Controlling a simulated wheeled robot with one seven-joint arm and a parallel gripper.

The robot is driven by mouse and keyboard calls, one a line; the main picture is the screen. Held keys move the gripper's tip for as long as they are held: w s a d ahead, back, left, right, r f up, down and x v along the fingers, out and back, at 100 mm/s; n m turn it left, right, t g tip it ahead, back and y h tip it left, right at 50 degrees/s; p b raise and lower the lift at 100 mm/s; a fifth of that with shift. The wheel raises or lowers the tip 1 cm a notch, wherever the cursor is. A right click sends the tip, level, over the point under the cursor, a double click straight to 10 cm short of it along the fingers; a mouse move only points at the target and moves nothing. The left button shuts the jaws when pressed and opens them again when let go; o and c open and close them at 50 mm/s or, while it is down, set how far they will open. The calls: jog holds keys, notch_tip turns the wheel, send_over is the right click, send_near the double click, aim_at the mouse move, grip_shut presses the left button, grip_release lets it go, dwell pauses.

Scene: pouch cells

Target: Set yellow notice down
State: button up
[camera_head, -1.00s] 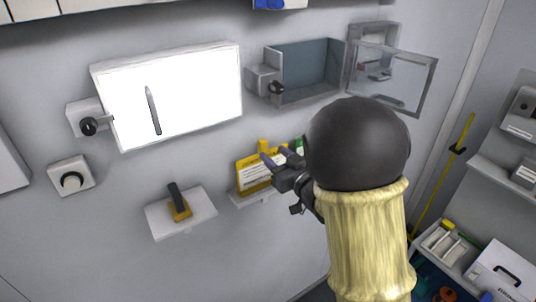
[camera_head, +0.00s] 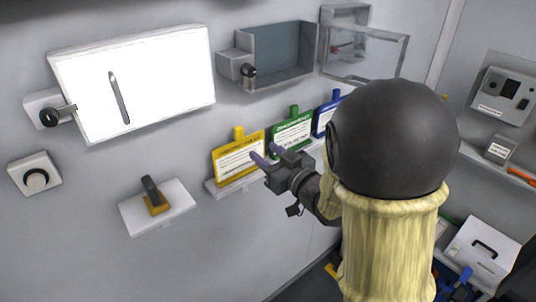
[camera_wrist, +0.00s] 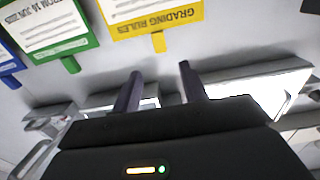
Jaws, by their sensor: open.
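The yellow notice (camera_head: 236,163), a card with white text area and a top tab, stands on a narrow white ledge (camera_head: 222,189) against the wall. In the wrist view the yellow notice (camera_wrist: 150,15) appears upside down, its tab pointing at the gap between my fingers. My gripper (camera_head: 261,152) is open and empty, its fingertips in front of the notice's right edge in the head view. In the wrist view the fingers (camera_wrist: 160,72) are spread apart with nothing between them, clear of the tab.
A green notice (camera_head: 292,136) and a partly hidden blue notice (camera_head: 323,119) stand to the right on the ledge.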

jog(key=s+d+f+m+g+h, duration=0.3)
jog(key=d+f+m+g+h, duration=0.15)
jog(key=d+f+h, duration=0.5)
jog(key=s+f+m+g, duration=0.1)
jog(key=s+f+g, duration=0.1)
jog(key=s+g, duration=0.2)
jog(key=s+d+f+m+g, duration=0.1)
jog(key=s+f+g, duration=0.2)
jog(key=s, duration=0.7)
jog(key=shift+d+f+g, duration=0.3)
jog(key=shift+g, duration=0.15)
